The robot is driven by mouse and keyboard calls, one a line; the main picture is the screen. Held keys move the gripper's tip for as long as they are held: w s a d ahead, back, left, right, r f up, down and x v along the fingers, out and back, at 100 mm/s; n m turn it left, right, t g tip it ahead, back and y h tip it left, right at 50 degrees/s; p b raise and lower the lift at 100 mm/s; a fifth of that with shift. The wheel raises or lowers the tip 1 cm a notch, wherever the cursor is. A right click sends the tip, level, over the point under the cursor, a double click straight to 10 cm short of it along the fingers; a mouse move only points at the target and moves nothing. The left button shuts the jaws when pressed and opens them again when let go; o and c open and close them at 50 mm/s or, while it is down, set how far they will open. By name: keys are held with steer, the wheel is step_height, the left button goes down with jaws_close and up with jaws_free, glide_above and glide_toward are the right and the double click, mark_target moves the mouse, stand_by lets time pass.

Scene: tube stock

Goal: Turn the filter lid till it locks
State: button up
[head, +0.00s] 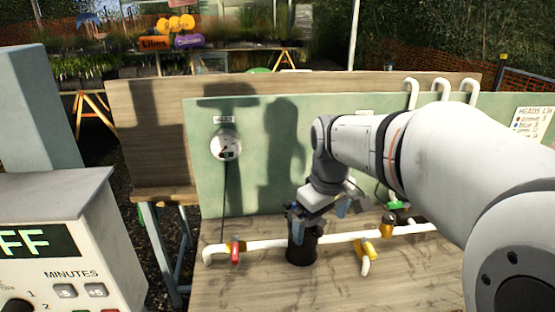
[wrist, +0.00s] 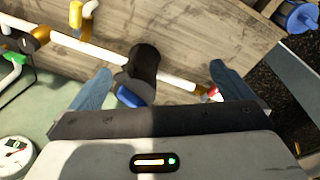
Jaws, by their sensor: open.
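The filter is a black upright cylinder (head: 301,248) set in the white pipe run on the bench. In the wrist view its dark body (wrist: 146,62) lies between my fingers, with a blue piece (wrist: 130,96) at its near end. That blue piece seems to belong to the lid; the lid's turn position cannot be read. My gripper (head: 318,209) is just above the filter's top in the head view. In the wrist view, my gripper (wrist: 160,69) has its two blue-grey fingers wide apart, one on each side of the filter, with clear gaps.
A red-handled valve (head: 235,251) sits left of the filter on the white pipe (head: 265,243). Yellow (head: 366,249) and green (head: 398,205) handles are at right. A green backboard (head: 265,180) with a round gauge (head: 225,146) stands behind. A timer box (head: 65,245) reading "FF" is at left.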

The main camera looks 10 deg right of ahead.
steer(key=w+n, duration=0.2)
steer(key=w, duration=0.3)
steer(key=w+f+n+g, duration=0.1)
steer(key=w+n, duration=0.1)
steer(key=w, duration=0.3)
steer(key=w+n, duration=0.2)
steer(key=w, duration=0.3)
steer(key=shift+w+d+f+n+g, duration=0.1)
steer(key=shift+d+f+n+g, duration=0.05)
steer(key=shift+f+n+g, duration=0.15)
steer(key=shift+w+f, duration=0.1)
steer(key=shift+w, duration=0.1)
steer(key=shift+f+p, duration=0.3)
steer(key=shift+f, duration=3.5)
steer(key=shift+c, duration=0.3)
steer(key=c, duration=0.8)
steer(key=shift+m, duration=2)
